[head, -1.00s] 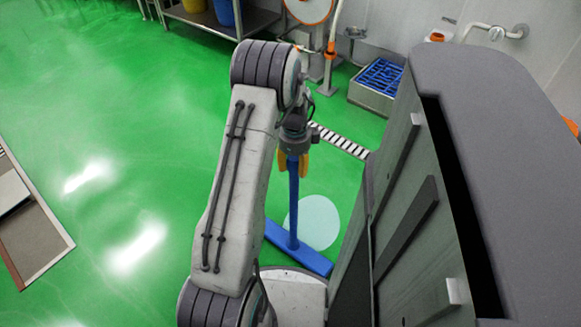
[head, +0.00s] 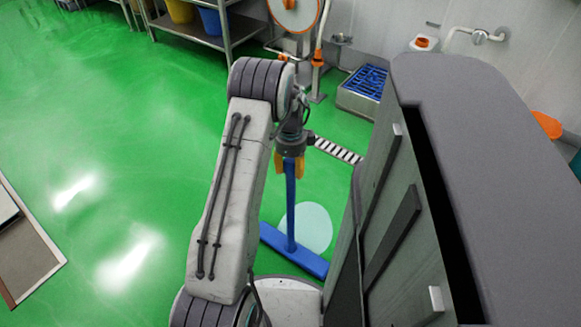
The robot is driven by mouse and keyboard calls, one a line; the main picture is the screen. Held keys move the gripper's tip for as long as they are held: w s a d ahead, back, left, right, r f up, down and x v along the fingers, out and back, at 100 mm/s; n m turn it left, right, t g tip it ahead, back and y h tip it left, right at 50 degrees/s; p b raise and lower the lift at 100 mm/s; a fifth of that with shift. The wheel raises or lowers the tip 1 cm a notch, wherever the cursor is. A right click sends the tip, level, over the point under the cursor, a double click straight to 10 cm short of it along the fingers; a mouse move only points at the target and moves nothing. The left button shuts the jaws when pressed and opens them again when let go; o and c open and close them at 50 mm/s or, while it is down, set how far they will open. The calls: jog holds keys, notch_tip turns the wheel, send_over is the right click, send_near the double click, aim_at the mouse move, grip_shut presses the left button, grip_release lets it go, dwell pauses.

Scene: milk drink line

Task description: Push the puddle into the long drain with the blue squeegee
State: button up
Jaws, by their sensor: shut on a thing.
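The blue squeegee (head: 291,212) stands nearly upright with its wide head (head: 309,262) down at the green floor. My gripper (head: 288,165), with orange fingers, is shut on the upper part of its handle. The pale round puddle (head: 314,226) lies on the floor just beyond the squeegee head, partly hidden by the handle. The long drain (head: 338,150), a striped black and white grate, lies farther back beyond the puddle. My own body hides its right end.
A grey basin with a blue grate (head: 364,84) stands by the back wall. A metal shelf (head: 217,30) with yellow and blue buckets is at the back. A brown-edged floor mat (head: 28,258) lies at far left.

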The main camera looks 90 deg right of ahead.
jog(key=s+d+p, duration=0.2)
jog(key=s+d, duration=0.2)
jog(key=d, duration=0.3)
jog(key=shift+s+d, duration=0.35)
jog(key=shift+s, duration=0.05)
dwell(0.6)
jog(key=shift+r, duration=0.1)
jog(key=shift+d, duration=0.1)
